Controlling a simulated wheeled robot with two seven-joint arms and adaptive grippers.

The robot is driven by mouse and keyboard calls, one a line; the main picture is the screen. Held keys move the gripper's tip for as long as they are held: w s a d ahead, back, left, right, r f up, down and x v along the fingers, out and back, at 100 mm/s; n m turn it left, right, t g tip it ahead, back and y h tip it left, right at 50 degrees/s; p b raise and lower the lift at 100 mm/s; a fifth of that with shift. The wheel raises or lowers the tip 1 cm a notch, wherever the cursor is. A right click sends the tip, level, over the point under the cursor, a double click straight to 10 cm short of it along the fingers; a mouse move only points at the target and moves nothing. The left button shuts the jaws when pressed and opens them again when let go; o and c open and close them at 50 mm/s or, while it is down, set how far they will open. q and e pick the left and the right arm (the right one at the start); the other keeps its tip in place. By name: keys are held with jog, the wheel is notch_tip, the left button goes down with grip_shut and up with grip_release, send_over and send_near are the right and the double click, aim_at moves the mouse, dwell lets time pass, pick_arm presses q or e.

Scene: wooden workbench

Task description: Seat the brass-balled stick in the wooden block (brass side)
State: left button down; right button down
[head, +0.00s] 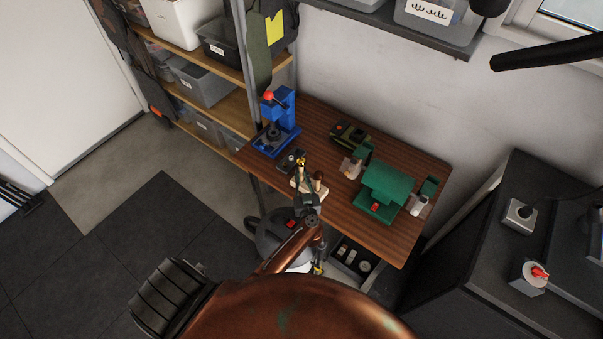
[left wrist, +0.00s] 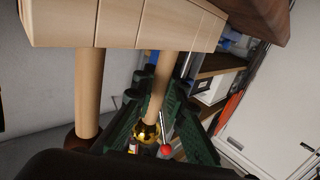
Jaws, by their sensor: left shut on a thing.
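The wooden block (head: 309,187) lies near the front left edge of the workbench. In the left wrist view the pale block (left wrist: 120,24) spans the top, with two pale sticks running from it. The brass-balled stick (left wrist: 164,85) ends in a shiny brass ball (left wrist: 147,132). My left gripper (left wrist: 155,108) has its green fingers shut on this stick, close to the ball. The stick's far end meets the block's edge in this view; I cannot tell how deep it sits. The dark-balled stick (left wrist: 88,95) stands beside it. In the head view, my left gripper (head: 302,172) is at the block.
A blue press (head: 283,118) stands at the bench's back left, with a small dark device near the block. A green machine (head: 387,190) and a dark green one (head: 349,135) stand to the right. Shelves line the left. Bare bench top (head: 350,217) shows in front.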

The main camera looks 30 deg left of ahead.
pick_arm(q)
jog(key=shift+f, duration=0.45)
jog(key=shift+f, duration=0.2)
jog(key=shift+f+b, duration=0.25)
jog(key=shift+b, duration=0.1)
jog(key=c, duration=2.1)
grip_release()
jog(key=shift+o, duration=1.1)
jog(key=v, duration=0.7)
jog(key=shift+s+d, duration=0.15)
